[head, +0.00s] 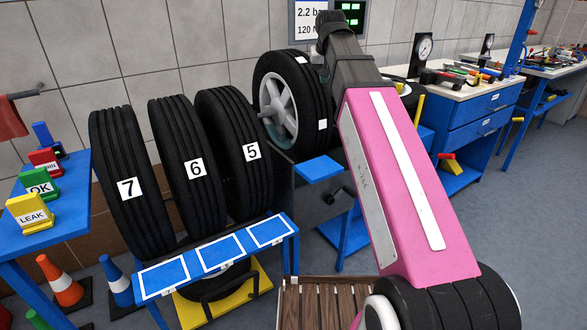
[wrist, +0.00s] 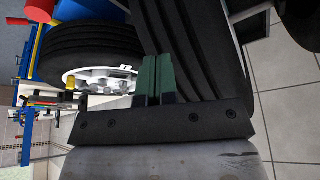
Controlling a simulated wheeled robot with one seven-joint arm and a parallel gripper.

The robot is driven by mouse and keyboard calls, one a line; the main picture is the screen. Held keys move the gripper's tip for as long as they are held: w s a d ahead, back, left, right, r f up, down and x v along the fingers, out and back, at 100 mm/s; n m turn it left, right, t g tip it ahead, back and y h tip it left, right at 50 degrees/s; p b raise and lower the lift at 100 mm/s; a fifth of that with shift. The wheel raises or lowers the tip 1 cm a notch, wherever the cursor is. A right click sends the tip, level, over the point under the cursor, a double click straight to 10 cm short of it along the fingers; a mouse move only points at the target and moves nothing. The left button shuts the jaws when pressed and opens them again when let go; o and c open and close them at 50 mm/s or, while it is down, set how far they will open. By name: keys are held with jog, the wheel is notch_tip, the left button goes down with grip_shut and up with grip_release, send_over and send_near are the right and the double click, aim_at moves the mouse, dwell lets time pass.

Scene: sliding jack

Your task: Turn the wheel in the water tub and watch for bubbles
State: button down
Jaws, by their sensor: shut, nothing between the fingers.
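A wheel with a black tyre and silver spoked rim (head: 284,108) stands upright at a dark grey tub (head: 312,205), its lower part hidden. It bears white patches on its tread. The water surface is hidden, and I see no bubbles. My arm reaches to the right of this wheel; in the head view its fingers cannot be made out. In the wrist view my gripper (wrist: 157,75) has its green fingers shut together, with nothing between them. A black tyre tread (wrist: 190,45) is close beside and behind the fingers; I cannot tell whether they touch.
Tyres numbered 7 (head: 128,188), 6 (head: 195,168) and 5 (head: 252,152) stand on the left behind a blue rack (head: 220,243). LEAK (head: 32,218) and OK (head: 39,188) blocks are on a blue table. In the wrist view another wheel (wrist: 95,55) lies near a workbench.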

notch_tip(320, 180, up, 10)
dwell(0.6)
send_over(289, 52)
dwell(0.7)
jog(key=shift+s+f, duration=0.1)
jog(key=shift+f, duration=0.1)
